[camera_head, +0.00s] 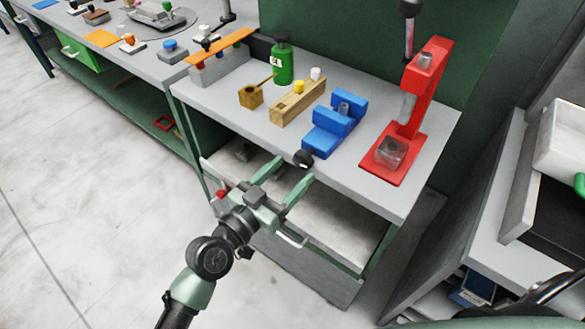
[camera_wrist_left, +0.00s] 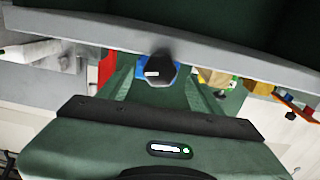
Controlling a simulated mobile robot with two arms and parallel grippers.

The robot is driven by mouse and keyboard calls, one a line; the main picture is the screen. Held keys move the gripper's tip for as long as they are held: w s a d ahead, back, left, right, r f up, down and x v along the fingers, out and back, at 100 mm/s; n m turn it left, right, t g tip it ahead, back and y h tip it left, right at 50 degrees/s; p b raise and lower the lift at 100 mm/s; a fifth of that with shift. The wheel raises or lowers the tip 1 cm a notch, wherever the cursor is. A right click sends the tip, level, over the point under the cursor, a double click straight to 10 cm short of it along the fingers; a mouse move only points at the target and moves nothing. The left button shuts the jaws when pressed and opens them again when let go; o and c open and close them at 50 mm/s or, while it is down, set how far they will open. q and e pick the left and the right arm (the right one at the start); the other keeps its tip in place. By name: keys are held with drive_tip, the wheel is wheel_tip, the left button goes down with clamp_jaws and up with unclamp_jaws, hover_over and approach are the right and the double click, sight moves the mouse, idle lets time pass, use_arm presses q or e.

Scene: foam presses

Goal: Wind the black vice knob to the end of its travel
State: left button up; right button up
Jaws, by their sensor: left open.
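The blue vice (camera_head: 335,125) stands on the grey workbench near its front edge. Its black knob (camera_head: 303,159) sticks out at the vice's front end, over the bench edge. My left gripper (camera_head: 291,171) is open, just in front of the bench edge, with its two fingers pointing at the knob. In the left wrist view the black knob (camera_wrist_left: 158,70) appears between and beyond the open fingers (camera_wrist_left: 157,88), with part of the blue vice (camera_wrist_left: 143,68) behind it. I see no contact between fingers and knob. My right gripper is not in view.
A red press (camera_head: 415,120) stands right of the vice. The grey bench edge (camera_head: 375,196) and a shelf below lie close to my left gripper. The floor in front is clear.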

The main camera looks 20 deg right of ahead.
sight(303, 161)
use_arm(q)
drive_tip(key=shift+x, duration=1)
drive_tip(key=shift+w+d, duration=0.15)
drive_tip(key=shift+d, duration=0.05)
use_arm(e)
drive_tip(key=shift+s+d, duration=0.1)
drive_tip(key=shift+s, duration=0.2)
use_arm(q)
drive_tip(key=c, duration=1.4)
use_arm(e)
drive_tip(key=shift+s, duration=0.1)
use_arm(q)
drive_tip(key=shift+n, duration=0.3)
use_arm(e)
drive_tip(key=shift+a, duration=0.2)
